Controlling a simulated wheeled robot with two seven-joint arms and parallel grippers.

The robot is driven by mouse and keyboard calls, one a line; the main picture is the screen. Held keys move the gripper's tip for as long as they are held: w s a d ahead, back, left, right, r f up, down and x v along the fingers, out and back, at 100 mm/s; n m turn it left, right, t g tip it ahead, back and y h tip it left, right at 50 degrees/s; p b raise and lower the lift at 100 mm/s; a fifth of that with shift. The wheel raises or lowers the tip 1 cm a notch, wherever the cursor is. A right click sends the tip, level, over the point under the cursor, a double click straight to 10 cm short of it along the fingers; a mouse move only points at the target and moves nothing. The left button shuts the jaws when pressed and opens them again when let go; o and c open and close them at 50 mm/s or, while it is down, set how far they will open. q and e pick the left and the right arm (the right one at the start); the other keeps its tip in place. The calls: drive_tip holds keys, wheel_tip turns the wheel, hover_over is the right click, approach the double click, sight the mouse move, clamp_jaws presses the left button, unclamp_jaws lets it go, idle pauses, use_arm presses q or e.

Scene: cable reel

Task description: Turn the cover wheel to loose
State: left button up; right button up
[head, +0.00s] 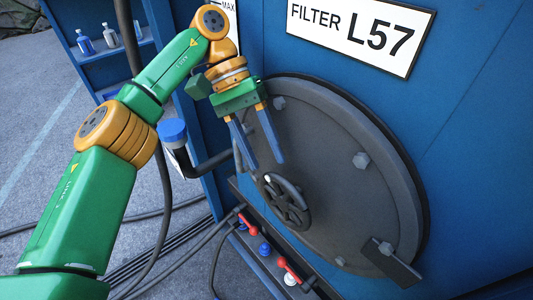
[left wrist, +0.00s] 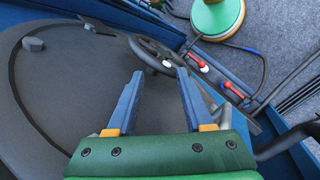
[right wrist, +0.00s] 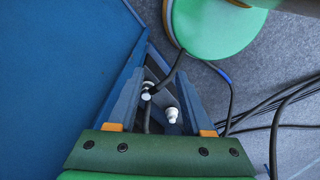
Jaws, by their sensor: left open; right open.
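The cover wheel (head: 287,203) is a small dark spoked handwheel low on the big round grey cover (head: 330,130). A pale knob shows on its rim. My left gripper (head: 266,165) is open and empty, in front of the cover, with its blue fingers pointing down just above the wheel. In the left wrist view the wheel (left wrist: 152,56) lies beyond the fingertips, apart from them and partly behind the right finger. My right gripper (right wrist: 161,60) is open, out of the head view, beside a blue panel. No loose or tight marking is readable.
A sign (head: 362,30) reads FILTER L57. A bracket (head: 391,264) and bolts stick out from the cover. Red-handled valves (head: 289,268) line the ledge below. A blue-capped pipe (head: 173,133) stands left of the cover. Black cables cross the floor. White-capped fittings (right wrist: 171,114) show between my right fingers.

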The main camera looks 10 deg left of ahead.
sight(284, 183)
use_arm(q)
drive_tip(key=shift+s+d+r+n, duration=0.15)
drive_tip(key=shift+d+n, duration=0.05)
drive_tip(key=shift+n, duration=0.6)
drive_tip(key=n, duration=0.2)
drive_tip(key=s+r+n+t, duration=0.1)
drive_tip(key=n, duration=0.2)
drive_tip(key=s+d+r+n+t+b, duration=0.1)
drive_tip(key=n, duration=0.1)
drive_tip(key=shift+s+d+y, duration=0.1)
drive_tip(key=shift+s+y, duration=0.05)
drive_tip(key=shift+y, duration=0.25)
drive_tip(key=d+f+n, duration=0.1)
drive_tip(key=n, duration=0.1)
drive_tip(key=s+d+f+n+t, duration=0.1)
drive_tip(key=f, duration=0.1)
drive_tip(key=d+f+n, duration=0.1)
drive_tip(key=f+n, duration=0.1)
drive_tip(key=shift+s+d+f+n+p, duration=0.1)
drive_tip(key=shift+s+f+n+p, duration=0.05)
drive_tip(key=shift+f+n+p, duration=0.15)
clamp_jaws()
